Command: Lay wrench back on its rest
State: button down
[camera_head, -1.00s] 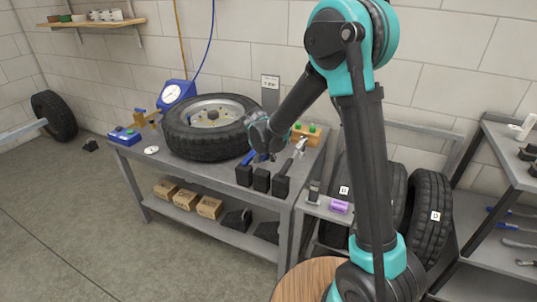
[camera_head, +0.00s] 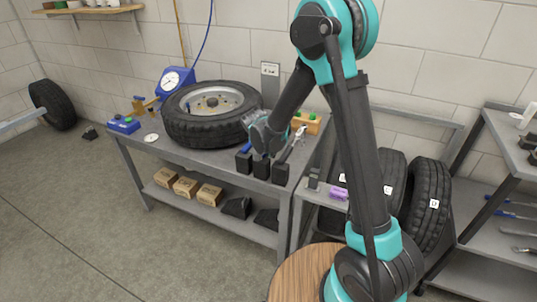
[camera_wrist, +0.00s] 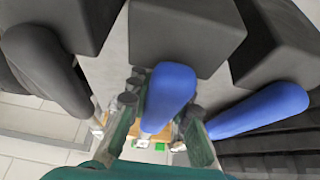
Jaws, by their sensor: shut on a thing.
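My gripper (camera_head: 266,137) is at the tool rests on the workbench. In the wrist view my gripper (camera_wrist: 166,120) is shut on the blue handle of the wrench (camera_wrist: 171,88). The handle's rounded end points to the middle black rest (camera_wrist: 185,35), overlapping it in that view; whether they touch I cannot tell. The wrench's head is hidden by the fingers. The middle rest shows in the head view (camera_head: 261,168), just below my gripper. Another blue handle (camera_wrist: 262,108) lies to the right in the wrist view, and a black handle (camera_wrist: 45,70) to the left.
A left rest (camera_head: 243,161) and a right rest (camera_head: 280,174) flank the middle one closely. A large tyre (camera_head: 205,128) lies on the bench (camera_head: 190,157) just left of my gripper. A wooden block with green-topped pieces (camera_head: 306,123) stands behind to the right.

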jog(key=c, duration=1.3)
grip_release()
